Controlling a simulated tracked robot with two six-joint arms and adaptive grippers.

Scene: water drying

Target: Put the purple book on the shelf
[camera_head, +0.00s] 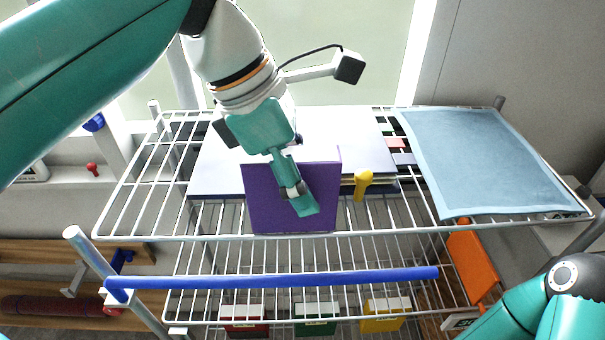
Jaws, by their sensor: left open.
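The purple book (262,206) stands upright on the top level of the white wire shelf (150,190), near its front edge, with its cover facing me. My left gripper (303,207) is over the book's cover and hides part of its middle. Its jaws are open; whether a finger touches the book I cannot tell. My right arm shows at the lower right corner, but its gripper is out of view.
Behind the book lies a wide white board or box (350,140). A yellow object (362,184) is right of the book. A light blue cloth (485,165) covers the shelf's right side. A blue bar (280,279) crosses the front below. The shelf's left end is bare.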

